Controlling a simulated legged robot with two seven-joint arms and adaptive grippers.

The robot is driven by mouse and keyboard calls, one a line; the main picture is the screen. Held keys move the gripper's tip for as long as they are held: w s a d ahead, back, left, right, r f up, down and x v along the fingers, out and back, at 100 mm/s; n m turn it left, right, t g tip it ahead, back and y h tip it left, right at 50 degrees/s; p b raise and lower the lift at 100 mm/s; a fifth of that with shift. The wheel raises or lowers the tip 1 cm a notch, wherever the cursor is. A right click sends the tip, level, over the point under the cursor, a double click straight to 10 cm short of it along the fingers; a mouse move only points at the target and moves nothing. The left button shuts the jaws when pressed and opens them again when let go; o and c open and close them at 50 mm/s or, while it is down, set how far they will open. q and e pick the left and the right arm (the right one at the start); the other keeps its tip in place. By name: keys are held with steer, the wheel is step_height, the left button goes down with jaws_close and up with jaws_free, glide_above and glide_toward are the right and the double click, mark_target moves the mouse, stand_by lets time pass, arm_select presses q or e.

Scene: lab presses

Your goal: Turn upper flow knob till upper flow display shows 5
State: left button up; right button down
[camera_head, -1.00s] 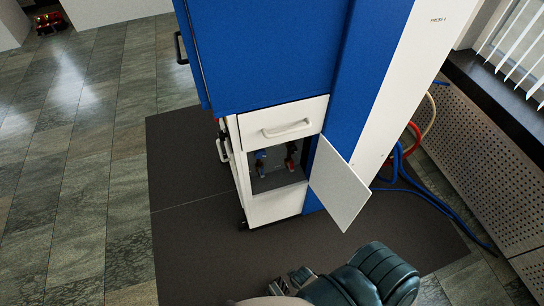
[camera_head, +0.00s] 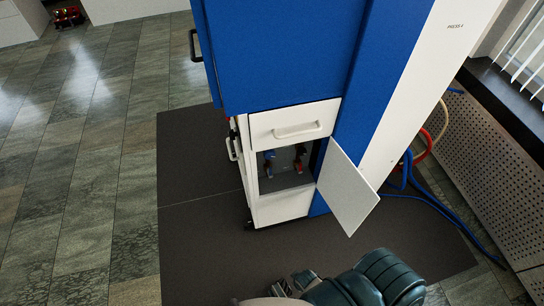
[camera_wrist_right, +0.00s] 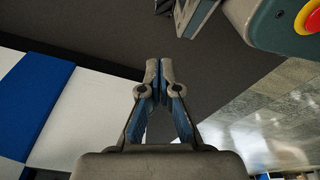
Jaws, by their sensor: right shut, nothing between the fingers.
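The press (camera_head: 275,50) is a tall blue and white cabinet in the middle of the head view. Its low compartment (camera_head: 287,183) is open and holds a blue-handled fitting (camera_head: 268,162) and a red-handled fitting (camera_head: 298,164). I cannot make out an upper flow knob or a flow display in either view. My right gripper (camera_wrist_right: 159,72) is shut and empty in the right wrist view, over the dark mat. In the head view it shows low in the picture (camera_head: 292,284), in front of the cabinet and apart from it. My left gripper is not in view.
A white door (camera_head: 347,188) stands open at the compartment's right. A white drawer (camera_head: 295,123) is above the compartment. Blue and red hoses (camera_head: 410,165) lie at the right, by a perforated panel (camera_head: 490,170).

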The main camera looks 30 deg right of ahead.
stand_by(0.8)
